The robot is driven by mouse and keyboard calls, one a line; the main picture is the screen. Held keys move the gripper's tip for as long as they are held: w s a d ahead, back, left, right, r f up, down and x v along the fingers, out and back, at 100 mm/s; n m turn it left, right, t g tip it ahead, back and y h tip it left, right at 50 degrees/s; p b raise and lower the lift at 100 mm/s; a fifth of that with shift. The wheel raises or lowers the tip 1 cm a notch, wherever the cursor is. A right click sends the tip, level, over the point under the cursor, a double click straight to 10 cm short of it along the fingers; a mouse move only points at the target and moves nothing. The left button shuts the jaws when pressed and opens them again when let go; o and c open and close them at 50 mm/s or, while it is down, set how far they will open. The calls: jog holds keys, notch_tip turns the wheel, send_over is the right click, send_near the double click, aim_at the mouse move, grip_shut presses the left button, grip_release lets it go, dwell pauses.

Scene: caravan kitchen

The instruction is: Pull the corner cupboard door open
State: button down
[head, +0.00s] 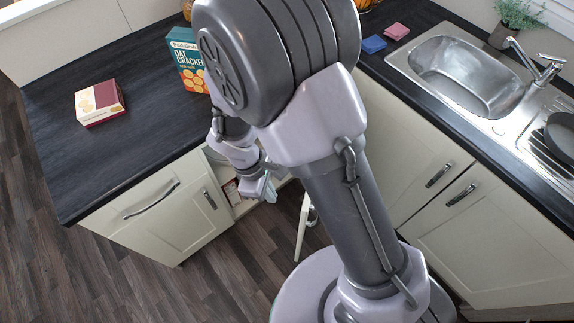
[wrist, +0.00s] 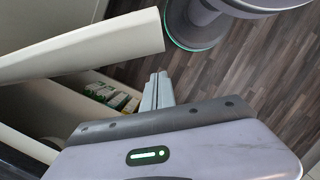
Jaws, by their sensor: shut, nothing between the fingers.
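The corner cupboard door (head: 303,226) stands ajar in the head view, seen nearly edge-on, with a handle (head: 312,214) on its far side. In the wrist view the pale door (wrist: 90,48) crosses the upper left, its free end near the fingertips. My gripper (head: 269,191) is in front of the cupboard opening, between the shelves and the door. In the wrist view my gripper (wrist: 158,78) is shut and empty, just beside the door edge with a small gap showing. The door's hinge side is hidden behind my arm.
Green-and-white packets (wrist: 112,95) lie inside the cupboard. A drawer cabinet (head: 160,215) stands left under the dark worktop (head: 150,130), which holds a cracker box (head: 188,62) and a smaller box (head: 99,102). Sink cupboards (head: 470,215) stand right. Floor (wrist: 250,60) beyond the door looks clear except for my base.

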jog(key=s+d+f+b, duration=0.2)
jog(key=d+f+b, duration=0.3)
jog(key=f, duration=0.4)
jog(key=shift+d+f+b, duration=0.15)
jog(key=shift+d+b, duration=0.25)
jog(key=shift+d, duration=0.2)
jog(key=shift+d, duration=0.1)
